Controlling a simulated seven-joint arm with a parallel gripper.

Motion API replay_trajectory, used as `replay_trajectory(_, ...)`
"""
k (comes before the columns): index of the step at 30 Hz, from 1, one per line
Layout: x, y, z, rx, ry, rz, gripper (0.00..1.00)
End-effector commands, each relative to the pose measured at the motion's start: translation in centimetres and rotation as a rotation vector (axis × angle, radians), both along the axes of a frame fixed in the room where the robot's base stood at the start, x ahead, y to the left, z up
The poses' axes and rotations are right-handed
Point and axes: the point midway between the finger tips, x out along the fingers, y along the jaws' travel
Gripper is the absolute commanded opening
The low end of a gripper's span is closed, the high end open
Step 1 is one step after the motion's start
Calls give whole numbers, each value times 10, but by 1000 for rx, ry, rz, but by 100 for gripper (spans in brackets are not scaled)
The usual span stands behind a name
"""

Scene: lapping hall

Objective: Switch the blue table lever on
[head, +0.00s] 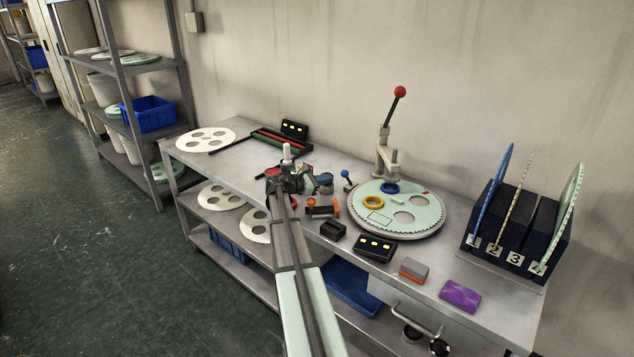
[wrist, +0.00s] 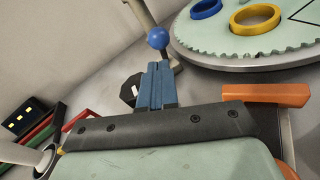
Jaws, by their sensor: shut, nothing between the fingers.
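My gripper (head: 327,180) is shut and empty, left of the knob in the head view. Its blue-grey fingers (wrist: 158,68) are together and point at the knob. I cannot tell whether they touch it. The lever's base is partly hidden.
The green lapping plate (head: 410,212) bears a yellow ring (head: 373,202) and a blue ring (head: 391,188). An orange-handled part (head: 322,210) and a black block (head: 333,230) are near my gripper. A tall red-knobbed lever (head: 400,92) stands behind the plate. Black lit boxes (head: 375,248) flank the area.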

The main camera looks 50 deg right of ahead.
Motion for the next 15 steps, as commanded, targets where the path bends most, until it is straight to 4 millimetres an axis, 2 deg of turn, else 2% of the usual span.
replay_trajectory(1,-2,-8,-1,0,0,-2,0)
replay_trajectory(6,-8,-24,-4,0,0,-1,0)
replay_trajectory(15,-12,-32,-6,0,1,0,0)
